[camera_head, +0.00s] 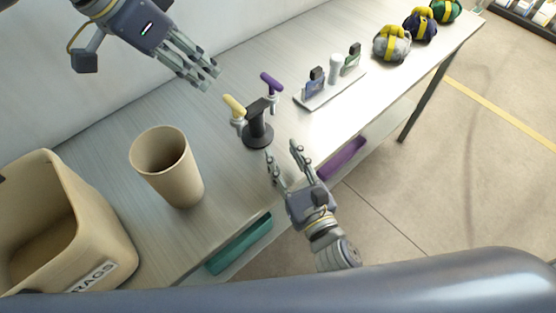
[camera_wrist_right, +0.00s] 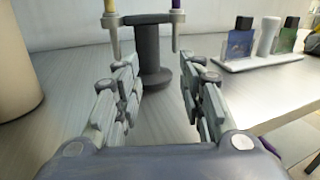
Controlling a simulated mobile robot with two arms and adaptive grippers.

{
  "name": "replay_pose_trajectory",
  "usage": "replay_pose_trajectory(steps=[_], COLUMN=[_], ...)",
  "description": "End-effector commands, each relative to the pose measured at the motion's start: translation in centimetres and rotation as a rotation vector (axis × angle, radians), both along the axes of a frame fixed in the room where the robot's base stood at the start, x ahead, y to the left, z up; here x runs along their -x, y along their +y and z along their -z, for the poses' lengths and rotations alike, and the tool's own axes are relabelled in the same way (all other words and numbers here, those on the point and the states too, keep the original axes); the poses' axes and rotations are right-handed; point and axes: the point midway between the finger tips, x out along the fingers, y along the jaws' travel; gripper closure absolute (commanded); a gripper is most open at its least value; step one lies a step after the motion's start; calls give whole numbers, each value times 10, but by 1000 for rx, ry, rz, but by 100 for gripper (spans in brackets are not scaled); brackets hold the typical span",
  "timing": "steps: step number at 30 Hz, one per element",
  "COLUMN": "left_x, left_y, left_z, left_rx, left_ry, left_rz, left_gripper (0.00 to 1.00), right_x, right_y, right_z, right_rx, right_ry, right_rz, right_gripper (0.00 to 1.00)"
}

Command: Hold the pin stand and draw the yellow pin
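The pin stand (camera_head: 257,124) is a black post on a round base, with a crossbar at the top, upright on the table. The yellow pin (camera_head: 234,106) sits at the left end of its crossbar, and a purple pin (camera_head: 271,83) sits at the right end. My right gripper (camera_head: 282,152) is open in front of the stand; in the right wrist view the stand's post (camera_wrist_right: 152,55) shows beyond and between the spread fingers, with nothing held. My left gripper (camera_head: 205,78) is in the air behind and left of the stand, empty, its fingers apart.
A tan cup (camera_head: 168,168) and a bin marked RAGS (camera_head: 110,240) stand on the left of the table. A white tray (camera_head: 330,90) with two small bottles and a white cylinder lies right of the stand. Several strapped bags (camera_head: 392,44) sit at the far right.

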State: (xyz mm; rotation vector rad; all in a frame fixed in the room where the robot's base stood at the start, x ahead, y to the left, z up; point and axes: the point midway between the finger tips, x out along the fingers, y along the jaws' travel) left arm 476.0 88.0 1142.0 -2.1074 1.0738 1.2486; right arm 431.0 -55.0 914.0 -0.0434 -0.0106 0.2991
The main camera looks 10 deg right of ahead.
Motion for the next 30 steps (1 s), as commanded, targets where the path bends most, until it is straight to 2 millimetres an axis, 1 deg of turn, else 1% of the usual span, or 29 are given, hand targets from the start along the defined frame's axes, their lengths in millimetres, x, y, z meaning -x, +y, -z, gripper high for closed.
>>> replay_pose_trajectory(steps=[1, 4, 8, 11, 18, 24, 30], left_x=[0, 0, 0, 0, 0, 0, 0], left_y=[0, 0, 0, 0, 0, 0, 0], left_z=[0, 0, 0, 0, 0, 0, 0], left_rx=[0, 0, 0, 0, 0, 0, 0], left_ry=[0, 0, 0, 0, 0, 0, 0], left_rz=[0, 0, 0, 0, 0, 0, 0], left_gripper=[67, 67, 67, 67, 67, 67, 67], right_x=[6, 10, 4, -8, -46, -74, -88], right_y=[7, 16, 20, 24, 36, 45, 49], right_z=[-2, -5, -6, -7, -7, -7, -6], right_rx=[-18, -38, -43, -42, -40, -41, -39], right_ry=[8, 15, 16, 13, 12, 13, 16], right_rz=[-6, -13, -15, -16, -16, -16, -15], right_gripper=[63, 63, 63, 63, 63, 63, 63])
